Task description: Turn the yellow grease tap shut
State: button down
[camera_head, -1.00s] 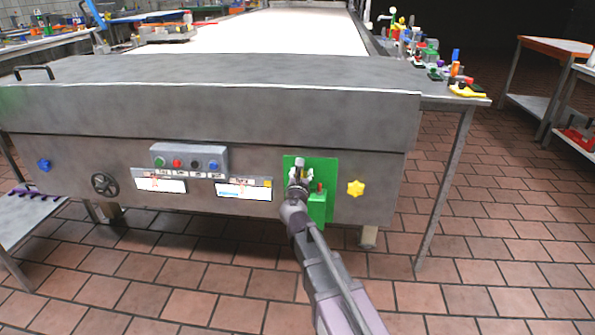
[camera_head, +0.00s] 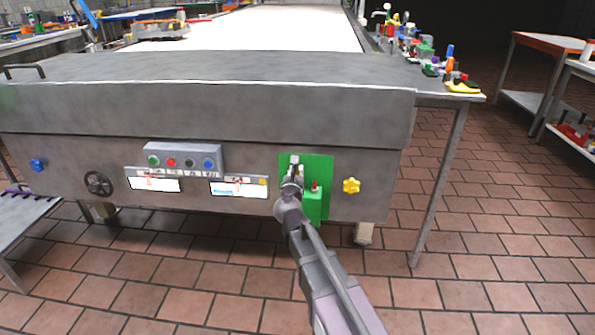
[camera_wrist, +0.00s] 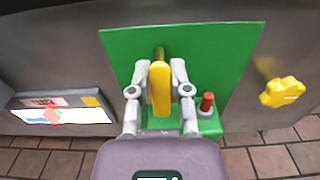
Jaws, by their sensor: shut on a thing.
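The yellow tap handle (camera_wrist: 160,88) is an upright bar on a green panel (camera_wrist: 120,50) in the wrist view. My gripper (camera_wrist: 161,85) is shut on it, one finger against each side. The handle's lower end comes down near the top of my gripper's palm. In the head view, my gripper (camera_head: 293,172) is at the green panel (camera_head: 322,166) on the front of the steel machine, and it mostly hides the handle.
A green box with a red button (camera_wrist: 208,102) sits just right of my gripper. A yellow star knob (camera_wrist: 283,92) is further right. A label panel (camera_wrist: 62,109) is on the left. The tiled floor (camera_head: 200,285) in front is clear.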

jog(key=shift+d+m, duration=0.1)
jog(key=shift+m, duration=0.2)
jog(key=m, duration=0.1)
jog(key=d+m, duration=0.1)
jog(key=m, duration=0.2)
jog(key=shift+d+f+b, duration=0.3)
jog(key=m, duration=0.2)
jog(key=d+m, duration=0.1)
jog(key=m, duration=0.1)
jog(key=shift+f+b, duration=0.4)
jog(key=m, duration=0.2)
jog(key=d+f+m+b, duration=0.1)
jog(key=m, duration=0.1)
jog(key=shift+f, duration=0.2)
jog(key=m, duration=0.1)
jog(key=f+m+b, duration=0.1)
jog(key=m, duration=0.1)
jog(key=m+b, duration=0.1)
jog(key=m, duration=0.1)
jog(key=shift+d+f, duration=0.2)
jog(key=shift+f, duration=0.05)
jog(key=c, duration=0.6)
grip_release()
jog(key=shift+o, duration=0.2)
